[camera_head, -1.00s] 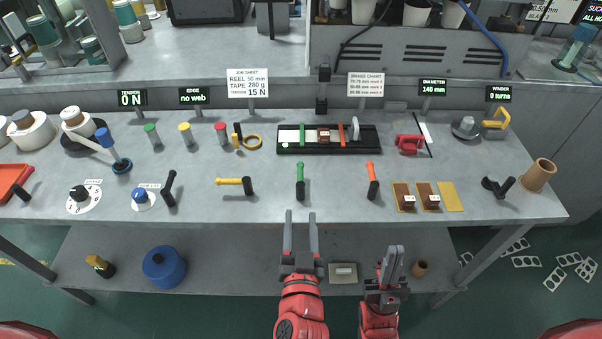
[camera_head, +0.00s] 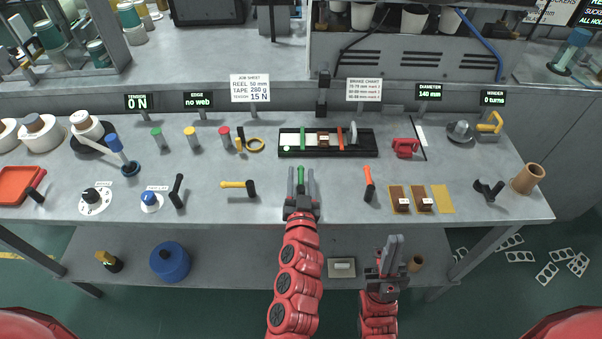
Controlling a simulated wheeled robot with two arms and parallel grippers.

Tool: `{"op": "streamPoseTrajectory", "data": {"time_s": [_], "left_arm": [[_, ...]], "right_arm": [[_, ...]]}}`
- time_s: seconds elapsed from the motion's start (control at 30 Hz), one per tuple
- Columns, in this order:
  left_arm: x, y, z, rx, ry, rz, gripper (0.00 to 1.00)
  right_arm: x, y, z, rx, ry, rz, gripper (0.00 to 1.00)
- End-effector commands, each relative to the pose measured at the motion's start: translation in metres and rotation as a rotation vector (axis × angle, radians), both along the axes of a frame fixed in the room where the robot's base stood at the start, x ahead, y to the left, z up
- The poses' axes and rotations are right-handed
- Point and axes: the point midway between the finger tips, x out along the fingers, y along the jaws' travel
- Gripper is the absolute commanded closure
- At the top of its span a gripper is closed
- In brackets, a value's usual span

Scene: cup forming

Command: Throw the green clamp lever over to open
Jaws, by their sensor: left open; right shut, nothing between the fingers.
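The green clamp lever (camera_head: 300,171) stands near the front middle of the grey bench. Only its green handle shows; its dark base is hidden behind my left gripper. My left gripper (camera_head: 301,180) is open, with one finger on each side of the green handle. I cannot tell whether the fingers touch it. My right gripper (camera_head: 393,246) is shut and empty, in front of the bench's front edge and above the lower shelf.
A yellow-handled lever (camera_head: 234,184) lies to the left and an orange-handled lever (camera_head: 369,180) stands to the right. A black track (camera_head: 370,150) with coloured marks is behind. Brown pieces on pads (camera_head: 444,199) lie at right. The bench (camera_head: 330,205) is clear between the levers.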

Motion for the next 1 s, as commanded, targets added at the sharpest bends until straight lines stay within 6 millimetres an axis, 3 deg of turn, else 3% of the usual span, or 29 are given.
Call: {"op": "streamPoseTrajectory", "data": {"time_s": [0.27,0.53,1.0], "left_arm": [[0.0015,0.0003,0.0003,0.000,-0.001,0.001,0.53],[0.0013,0.0001,0.0005,0.000,-0.001,0.000,1.00],[0.0013,0.0000,0.0008,0.000,-0.002,0.001,1.00]], "right_arm": [[0.0000,0.0000,0.0001,0.000,0.000,0.000,1.00],[0.0000,0.0000,0.0002,0.000,0.000,0.000,1.00],[-0.0001,0.0000,0.0002,0.000,0.000,0.000,1.00]]}}
